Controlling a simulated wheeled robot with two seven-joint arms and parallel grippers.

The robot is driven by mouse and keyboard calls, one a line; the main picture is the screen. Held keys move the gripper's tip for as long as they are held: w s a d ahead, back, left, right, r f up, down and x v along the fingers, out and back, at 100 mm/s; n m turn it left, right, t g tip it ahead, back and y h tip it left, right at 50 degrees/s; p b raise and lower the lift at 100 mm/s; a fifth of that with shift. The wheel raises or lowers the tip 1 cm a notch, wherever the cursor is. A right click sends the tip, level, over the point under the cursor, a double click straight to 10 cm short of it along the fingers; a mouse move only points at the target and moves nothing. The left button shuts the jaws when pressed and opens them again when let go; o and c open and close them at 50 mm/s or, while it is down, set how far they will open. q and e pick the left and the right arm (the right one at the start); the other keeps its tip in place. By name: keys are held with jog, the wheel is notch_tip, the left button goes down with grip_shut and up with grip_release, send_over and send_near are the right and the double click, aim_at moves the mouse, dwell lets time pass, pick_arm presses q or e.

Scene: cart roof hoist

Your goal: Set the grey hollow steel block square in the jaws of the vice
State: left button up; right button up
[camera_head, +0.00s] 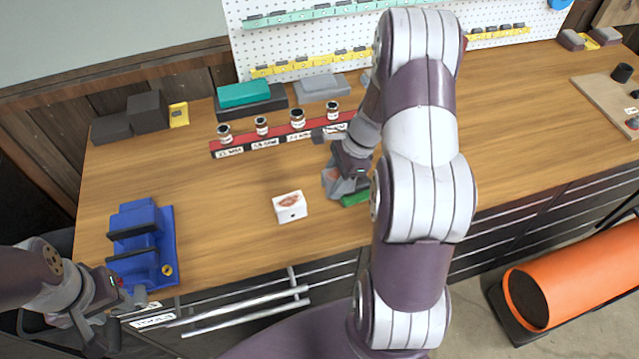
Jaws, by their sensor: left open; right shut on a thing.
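The blue vice (166,236) stands at the left front of the bench, with two dark jaws across it. I see no block between them. My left gripper (128,312) is open and empty, just in front of the vice near the bench's front edge. My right gripper (340,178) points down over the middle of the bench. It is shut on a grey thing, apparently the steel block, low over the wood. My fingers and arm partly hide it, so its hollow and exact tilt cannot be told.
A red rack (233,146) with several small jars stands behind. Dark blocks (148,111) are at the back left. The wood between vice and white box is clear.

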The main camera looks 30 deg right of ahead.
aim_at(324, 185)
jog(key=w, duration=0.1)
jog(key=w+a+f, duration=0.1)
jog(key=w+a, duration=0.1)
jog(key=shift+w+a+f, duration=0.15)
jog(key=shift+w+f, duration=0.05)
jog(key=shift+f, duration=0.2)
jog(key=f, duration=0.1)
jog(key=f+p, duration=0.1)
jog(key=f, duration=0.1)
jog(key=shift+s+a+f, duration=0.15)
jog(key=shift+s+f, duration=0.05)
jog(key=shift+s, duration=0.15)
jog(key=shift+f, duration=0.25)
jog(key=shift+w+f, duration=0.25)
jog(key=o, duration=1.2)
jog(key=shift+r, duration=0.1)
jog(key=shift+o, duration=0.4)
jog(key=shift+s, duration=0.2)
